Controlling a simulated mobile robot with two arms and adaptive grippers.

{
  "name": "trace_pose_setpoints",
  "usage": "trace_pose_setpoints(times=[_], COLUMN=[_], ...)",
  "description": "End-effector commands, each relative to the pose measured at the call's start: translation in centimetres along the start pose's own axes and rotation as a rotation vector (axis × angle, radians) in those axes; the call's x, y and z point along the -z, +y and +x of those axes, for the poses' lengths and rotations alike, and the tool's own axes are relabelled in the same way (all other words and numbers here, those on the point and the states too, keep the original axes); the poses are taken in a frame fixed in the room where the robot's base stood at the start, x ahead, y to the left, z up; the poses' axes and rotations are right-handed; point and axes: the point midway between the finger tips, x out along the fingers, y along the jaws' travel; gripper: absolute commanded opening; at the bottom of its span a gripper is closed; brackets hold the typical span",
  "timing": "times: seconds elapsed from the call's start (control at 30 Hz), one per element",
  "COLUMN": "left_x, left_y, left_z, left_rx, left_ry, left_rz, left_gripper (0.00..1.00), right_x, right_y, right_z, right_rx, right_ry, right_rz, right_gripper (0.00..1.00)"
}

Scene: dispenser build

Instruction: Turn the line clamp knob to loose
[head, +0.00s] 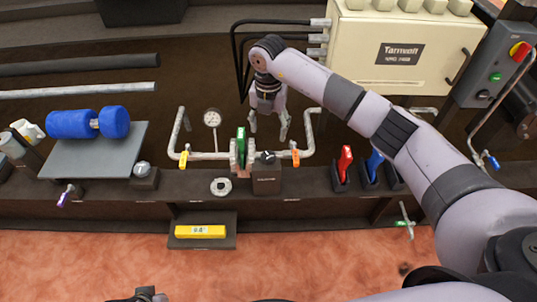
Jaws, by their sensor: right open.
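A black knob (265,157) with a pale mark sits on top of a dark block (266,180) at the middle of the bench; it appears to be the line clamp knob. Just left of it, a green upright piece (242,140) sits between the grey jaws of a clamp on the pipe line. My right gripper (269,130) is open and empty, fingers pointing down, above and behind the knob and apart from it. A dark part at the bottom edge (145,295) may be my left gripper; its fingers are hidden.
Orange (295,155) and yellow (183,160) valve handles flank the clamp, with a gauge (212,118) behind. Red (344,163) and blue (374,164) pieces stand in holders to the right. A white ring (221,186) lies in front. A cream cabinet (400,50) stands behind.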

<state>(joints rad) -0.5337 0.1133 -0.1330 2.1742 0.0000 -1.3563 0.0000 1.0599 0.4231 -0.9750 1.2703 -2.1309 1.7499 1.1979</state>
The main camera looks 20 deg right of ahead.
Motion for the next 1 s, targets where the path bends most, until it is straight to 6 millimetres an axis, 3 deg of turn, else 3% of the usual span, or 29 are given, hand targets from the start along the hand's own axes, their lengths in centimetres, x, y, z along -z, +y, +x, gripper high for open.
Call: trace_pose_setpoints(times=[0.03,0.2,0.5,0.7,1.0], left_x=[0.1,0.4,0.3,0.3,0.3], left_y=[0.0,-0.1,-0.2,-0.3,-0.3], left_z=[-0.5,-2.8,-6.2,-6.8,-6.9], left_rx=[0.001,0.003,0.006,0.006,0.007], left_ry=[0.006,0.018,0.033,0.036,0.036], left_rz=[0.0,-0.002,-0.004,-0.004,-0.004], left_gripper=[0.0,0.0,0.0,0.0,0.0], right_x=[0.1,0.1,0.0,0.1,0.0], right_y=[-0.1,0.0,0.1,0.1,0.1], right_z=[1.5,5.3,10.4,11.7,11.7], right_rx=[0.003,0.001,-0.001,-0.002,-0.002], right_ry=[0.004,0.004,0.002,0.002,0.001], right_rz=[0.001,0.001,-0.001,-0.002,-0.002], right_gripper=[0.59,0.59,0.59,0.59,0.58])
